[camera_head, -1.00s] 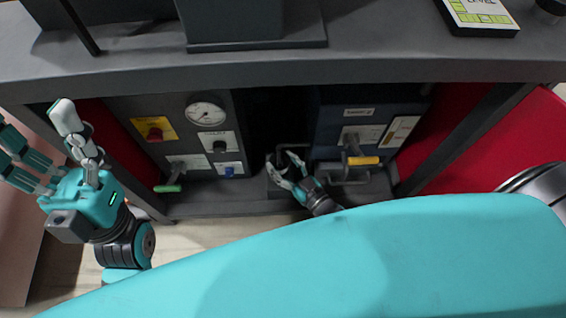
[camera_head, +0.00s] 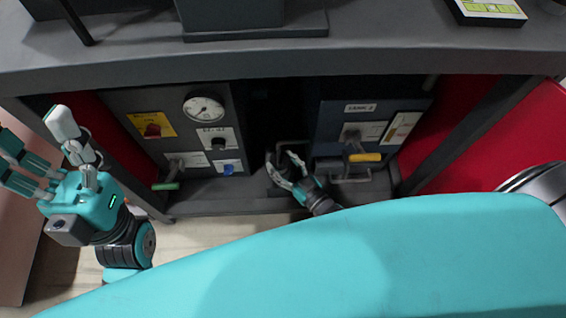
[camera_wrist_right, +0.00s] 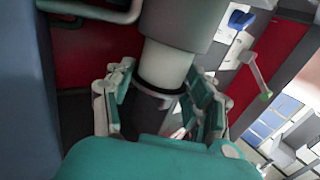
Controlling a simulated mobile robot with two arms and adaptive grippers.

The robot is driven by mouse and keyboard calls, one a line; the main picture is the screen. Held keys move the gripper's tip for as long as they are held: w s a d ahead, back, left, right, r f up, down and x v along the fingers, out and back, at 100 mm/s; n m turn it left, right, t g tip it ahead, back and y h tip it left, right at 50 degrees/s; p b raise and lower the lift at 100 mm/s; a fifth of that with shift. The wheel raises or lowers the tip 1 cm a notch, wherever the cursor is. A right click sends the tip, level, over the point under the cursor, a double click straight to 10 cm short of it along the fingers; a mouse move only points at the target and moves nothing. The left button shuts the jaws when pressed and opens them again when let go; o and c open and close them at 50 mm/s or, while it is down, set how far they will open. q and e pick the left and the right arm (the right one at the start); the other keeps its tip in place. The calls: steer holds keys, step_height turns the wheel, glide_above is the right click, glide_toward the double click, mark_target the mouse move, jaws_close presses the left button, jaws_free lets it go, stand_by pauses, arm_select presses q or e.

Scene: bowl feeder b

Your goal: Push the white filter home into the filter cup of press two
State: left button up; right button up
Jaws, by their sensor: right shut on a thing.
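My right gripper (camera_head: 282,170) is low in the gap between the two cabinets in the head view. In the right wrist view its fingers (camera_wrist_right: 160,105) close from both sides around a dark, black-ringed lower end. Above the ring is a pale white cylinder (camera_wrist_right: 166,64), seemingly the white filter. Its top meets a wider grey cylinder (camera_wrist_right: 180,20), seemingly the filter cup; how deep it sits inside is hidden. In the head view the filter and cup cannot be made out. My left gripper (camera_head: 50,150) is at the far left, fingers spread, empty.
A dark cabinet with a gauge (camera_head: 204,108) and green-tipped lever (camera_head: 166,186) stands left of the gap. A blue cabinet (camera_head: 335,120) with a yellow-tipped handle (camera_head: 365,157) stands right. The bench edge (camera_head: 280,66) overhangs both. A red panel (camera_head: 500,150) is at the right.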

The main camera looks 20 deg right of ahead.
mark_target(283, 165)
steer(key=shift+f+b, duration=0.55)
steer(key=shift+f, duration=0.15)
steer(key=shift+f+b, duration=0.3)
steer(key=shift+f, duration=0.05)
steer(key=o, duration=1.4)
steer(key=shift+c, duration=0.2)
steer(key=shift+r, duration=0.1)
step_height(283, 165, up, 10)
steer(key=shift+f, duration=0.1)
steer(key=shift+s, duration=0.1)
